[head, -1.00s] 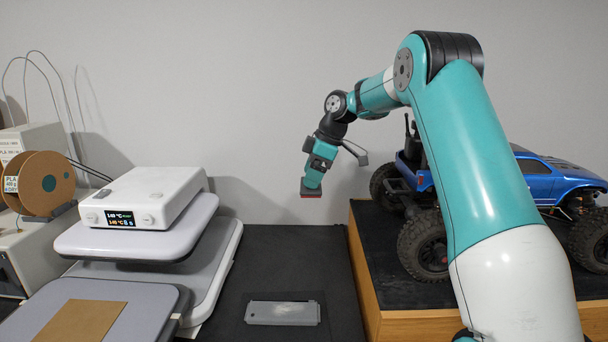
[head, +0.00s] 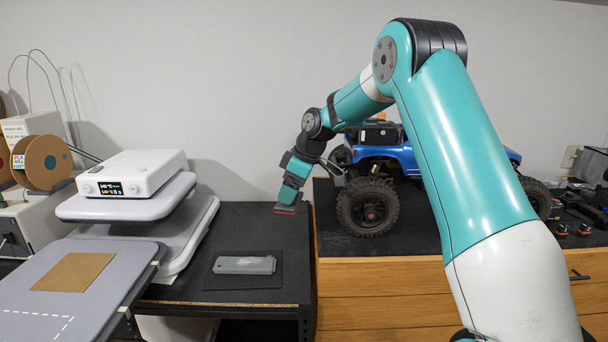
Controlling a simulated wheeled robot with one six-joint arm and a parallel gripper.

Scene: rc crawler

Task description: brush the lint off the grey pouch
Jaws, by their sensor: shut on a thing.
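The grey pouch (head: 238,265) lies flat on a dark mat (head: 278,276) on the black table. A faint paler patch shows on its top; at this size I cannot make out single bits of lint. My gripper (head: 289,197) points down near the table's back right, behind and to the right of the pouch. It is shut on a small brush (head: 286,209), of which a reddish flat edge shows below the jaws. The brush is apart from the pouch. I cannot tell whether it touches the table.
A heat press (head: 125,207) with a white control box (head: 132,173) stands to the left. A blue crawler truck (head: 405,157) stands on the wooden cabinet (head: 400,284) at right. The black table (head: 225,222) around the mat is clear.

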